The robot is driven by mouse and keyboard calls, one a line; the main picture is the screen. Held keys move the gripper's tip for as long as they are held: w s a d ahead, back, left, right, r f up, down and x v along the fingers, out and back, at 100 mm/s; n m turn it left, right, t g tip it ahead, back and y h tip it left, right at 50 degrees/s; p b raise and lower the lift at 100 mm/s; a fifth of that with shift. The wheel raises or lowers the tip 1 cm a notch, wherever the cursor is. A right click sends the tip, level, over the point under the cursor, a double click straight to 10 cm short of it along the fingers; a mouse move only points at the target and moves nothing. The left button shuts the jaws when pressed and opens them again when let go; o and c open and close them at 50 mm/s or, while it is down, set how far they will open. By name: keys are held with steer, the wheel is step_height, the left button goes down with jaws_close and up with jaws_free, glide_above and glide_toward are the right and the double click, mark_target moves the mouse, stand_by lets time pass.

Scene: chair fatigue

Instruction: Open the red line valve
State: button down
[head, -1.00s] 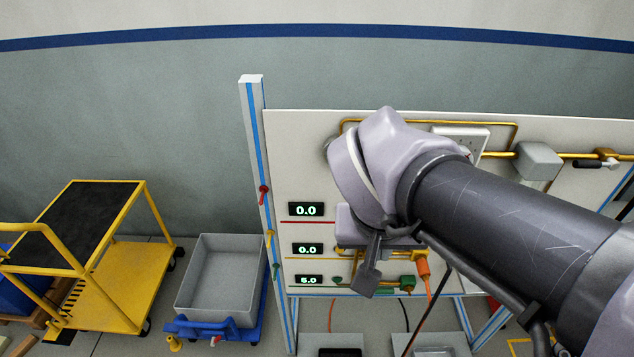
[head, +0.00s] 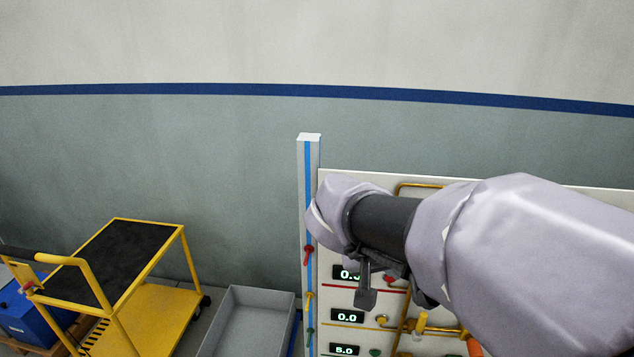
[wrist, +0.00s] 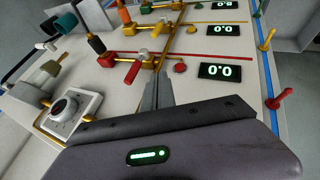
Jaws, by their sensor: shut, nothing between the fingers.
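In the wrist view the red line (wrist: 207,50) runs across the pale panel to a brass fitting. A red valve handle (wrist: 133,72) sits on that fitting, just left of my fingertips. A round red knob (wrist: 180,66) is to their right. My gripper (wrist: 158,82) is shut and empty, its fingers pointing at the panel near the brass pipe; I cannot tell whether they touch it. The display (wrist: 220,71) beside the red line reads 0.0. In the head view my arm hides the red valve and my fingers.
A panel post carries a red lever (head: 308,254), a yellow lever (head: 309,295) and a green one (head: 310,331). A white box with a dial (wrist: 75,112) is on the panel. A yellow cart (head: 150,310) and grey bin (head: 245,322) stand left of the panel.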

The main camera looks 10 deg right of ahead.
steer(key=d+f+b, duration=0.2)
steer(key=d, duration=0.3)
steer(key=shift+w+d+f, duration=0.35)
steer(key=shift+w, duration=0.1)
steer(key=shift+s+d+r+y+p, duration=0.1)
steer(key=shift+d+r+y+p, duration=0.15)
steer(key=shift+y+p, duration=0.4)
